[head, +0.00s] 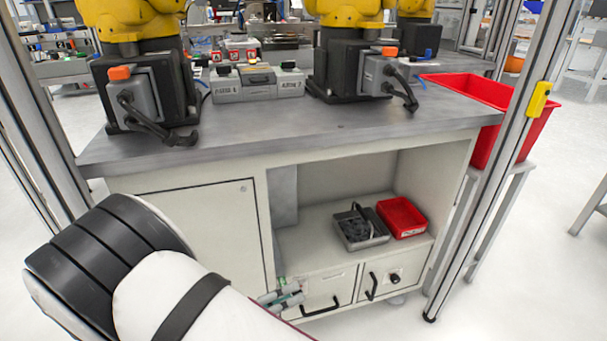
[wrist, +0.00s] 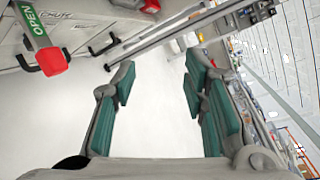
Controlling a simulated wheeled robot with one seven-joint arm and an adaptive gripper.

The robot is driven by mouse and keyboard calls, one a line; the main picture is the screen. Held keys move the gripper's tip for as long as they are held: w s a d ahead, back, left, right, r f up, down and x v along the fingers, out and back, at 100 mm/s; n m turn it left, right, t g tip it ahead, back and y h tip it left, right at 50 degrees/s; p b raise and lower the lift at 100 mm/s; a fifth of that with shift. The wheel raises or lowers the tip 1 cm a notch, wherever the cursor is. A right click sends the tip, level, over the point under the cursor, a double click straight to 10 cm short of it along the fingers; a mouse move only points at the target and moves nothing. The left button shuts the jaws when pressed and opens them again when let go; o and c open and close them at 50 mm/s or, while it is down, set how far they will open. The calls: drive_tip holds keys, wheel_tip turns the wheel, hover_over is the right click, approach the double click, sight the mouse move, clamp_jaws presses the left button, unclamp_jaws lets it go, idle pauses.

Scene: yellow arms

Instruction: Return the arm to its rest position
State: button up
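My arm reaches in from the lower left of the head view, with black bands and a white link. My gripper (head: 282,297) shows only in part past the white link, in front of the cabinet's lower drawers; I cannot tell its exact distance from them. In the wrist view my gripper (wrist: 160,72) has its teal-padded fingers spread apart. Only pale floor shows between them, and nothing is held.
A cabinet (head: 195,220) with a grey top carries yellow robot arms (head: 130,15). Its open shelf holds a grey tray (head: 362,240) and a red bin (head: 402,217). A metal post (head: 490,170) and a large red bin (head: 478,90) stand right. Floor is clear at lower right.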

drive_tip(key=s+d+r+m+g+y, duration=0.25)
drive_tip(key=d+r+m+g, duration=0.25)
drive_tip(key=d+r+m, duration=0.5)
drive_tip(key=s+d+r+m+g+y, duration=0.2)
drive_tip(key=s+d+r+m+g, duration=0.3)
drive_tip(key=d+r+m, duration=0.5)
drive_tip(key=s+d+r+m+y, duration=0.2)
drive_tip(key=s+r+m+y, duration=0.2)
drive_tip(key=s+m, duration=0.55)
drive_tip(key=s+d+r+m+y, duration=0.1)
drive_tip(key=s+r+m+y, duration=0.3)
drive_tip(key=s+m, duration=0.5)
wheel_tip(320, 180, up, 33)
drive_tip(key=n+t+p, duration=0.1)
drive_tip(key=t+p, duration=0.4)
drive_tip(key=p, duration=2.7)
drive_tip(key=shift+s+d+y, duration=0.25)
drive_tip(key=shift+s+y, duration=0.1)
drive_tip(key=shift+n, duration=0.25)
